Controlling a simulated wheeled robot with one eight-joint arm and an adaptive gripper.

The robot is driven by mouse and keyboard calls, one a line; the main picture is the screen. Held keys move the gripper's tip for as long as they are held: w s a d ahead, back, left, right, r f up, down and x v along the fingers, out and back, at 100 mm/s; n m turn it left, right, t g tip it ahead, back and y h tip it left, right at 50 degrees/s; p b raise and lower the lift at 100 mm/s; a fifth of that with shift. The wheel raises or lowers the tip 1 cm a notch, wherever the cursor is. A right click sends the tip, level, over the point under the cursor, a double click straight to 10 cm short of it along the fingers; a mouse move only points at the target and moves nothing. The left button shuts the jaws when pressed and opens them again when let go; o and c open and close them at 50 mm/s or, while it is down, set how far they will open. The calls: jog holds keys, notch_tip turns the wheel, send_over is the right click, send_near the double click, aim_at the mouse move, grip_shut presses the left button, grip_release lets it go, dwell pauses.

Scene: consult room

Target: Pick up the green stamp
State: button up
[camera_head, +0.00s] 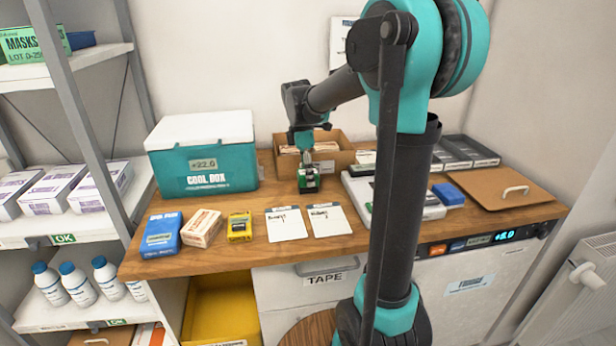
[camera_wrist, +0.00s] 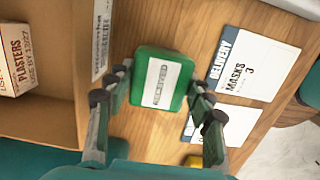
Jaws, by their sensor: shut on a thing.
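The green stamp (camera_wrist: 161,79) is a small green block with a white label on its top face. In the wrist view it sits between the two fingers of my gripper (camera_wrist: 158,92), which is shut on it. In the head view the green stamp (camera_head: 308,181) is at the end of my gripper (camera_head: 307,168), over the wooden counter in front of the cardboard box. I cannot tell whether its underside touches the counter.
A cardboard box (camera_head: 337,160) stands just behind, and a teal cool box (camera_head: 202,172) to the left. Two delivery cards (camera_head: 286,224) lie in front. A blue box (camera_head: 161,236), a plasters box (camera_head: 201,229) and a yellow item (camera_head: 239,227) line the front left.

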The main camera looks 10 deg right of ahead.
notch_tip(320, 180, up, 20)
dwell(0.4)
jog(key=shift+f, duration=0.1)
